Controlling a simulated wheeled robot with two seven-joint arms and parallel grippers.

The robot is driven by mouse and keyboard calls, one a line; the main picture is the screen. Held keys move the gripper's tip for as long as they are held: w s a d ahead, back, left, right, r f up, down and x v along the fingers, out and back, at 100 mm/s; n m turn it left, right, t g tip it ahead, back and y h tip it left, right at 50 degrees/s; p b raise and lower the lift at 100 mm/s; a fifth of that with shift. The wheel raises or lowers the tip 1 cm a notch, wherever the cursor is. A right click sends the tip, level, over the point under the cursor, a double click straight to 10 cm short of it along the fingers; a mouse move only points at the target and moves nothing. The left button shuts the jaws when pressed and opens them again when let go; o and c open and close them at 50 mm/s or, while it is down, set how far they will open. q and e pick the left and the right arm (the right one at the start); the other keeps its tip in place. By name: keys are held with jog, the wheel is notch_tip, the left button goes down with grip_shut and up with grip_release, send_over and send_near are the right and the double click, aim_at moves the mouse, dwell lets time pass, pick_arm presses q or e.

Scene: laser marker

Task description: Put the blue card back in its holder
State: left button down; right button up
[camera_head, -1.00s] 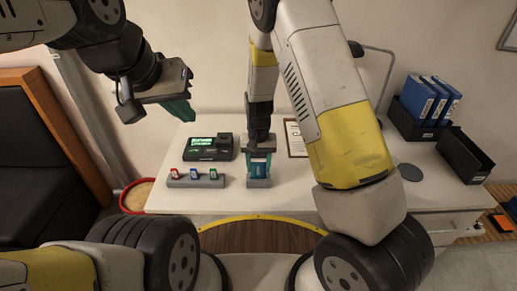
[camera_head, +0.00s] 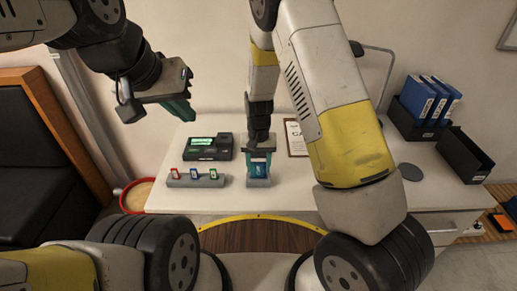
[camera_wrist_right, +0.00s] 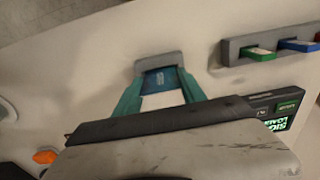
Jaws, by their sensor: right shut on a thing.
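The blue card (camera_head: 259,170) stands at the grey holder block (camera_head: 258,183) near the table's front edge.
A grey rack (camera_head: 196,181) with red, blue and green tagged items stands left of the holder. Behind it is a black device (camera_head: 208,147) with a green screen. A framed sheet (camera_head: 295,138) lies to the right. Black file boxes (camera_head: 465,155) stand far right.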

jog(key=shift+f, duration=0.9)
dwell(0.5)
jog(key=o, duration=1.6)
jog(key=shift+c, duration=0.2)
jog(key=shift+r, duration=0.1)
notch_tip(320, 180, up, 13)
jog(key=shift+r, duration=0.3)
